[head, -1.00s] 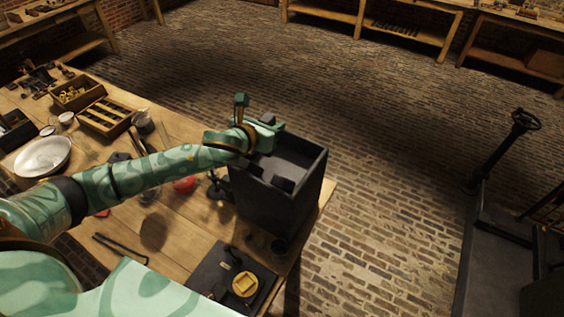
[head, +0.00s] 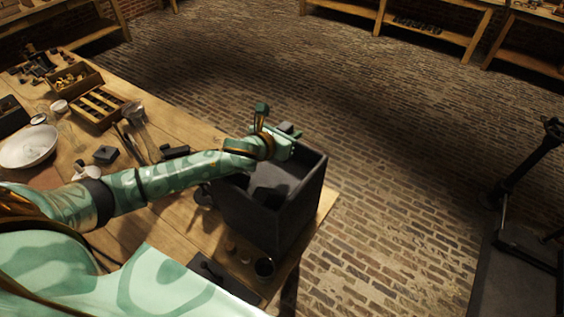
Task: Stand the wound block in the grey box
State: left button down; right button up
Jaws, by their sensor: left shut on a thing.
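The grey box (head: 265,222) stands open-topped at the table's right corner. My left gripper (head: 286,143) is over the far part of its opening, near the back rim. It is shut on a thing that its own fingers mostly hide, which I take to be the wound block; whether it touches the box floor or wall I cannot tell. A dark blocky shape (head: 268,192) shows inside the box near its front wall; I cannot tell what it is. My right gripper is out of view.
A small dark jar (head: 264,267) stands close in front of the box. A white dish (head: 28,147), a slotted wooden tray (head: 101,108) and a box of small parts (head: 73,78) are on the left of the table (head: 158,215). Brick floor lies open beyond the right edge.

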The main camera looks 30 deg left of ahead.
pick_arm(q)
notch_tip(320, 180, down, 6)
jog(key=shift+s+f+b, duration=0.1)
jog(key=shift+f+b, duration=0.05)
jog(key=shift+b, duration=0.5)
jog(key=c, duration=1.1)
grip_release()
jog(key=shift+s, duration=0.2)
jog(key=p+v, duration=0.1)
jog(key=v, duration=1)
jog(key=shift+s+a+r, duration=0.1)
jog(key=shift+s+r, duration=0.15)
jog(key=shift+s, duration=0.05)
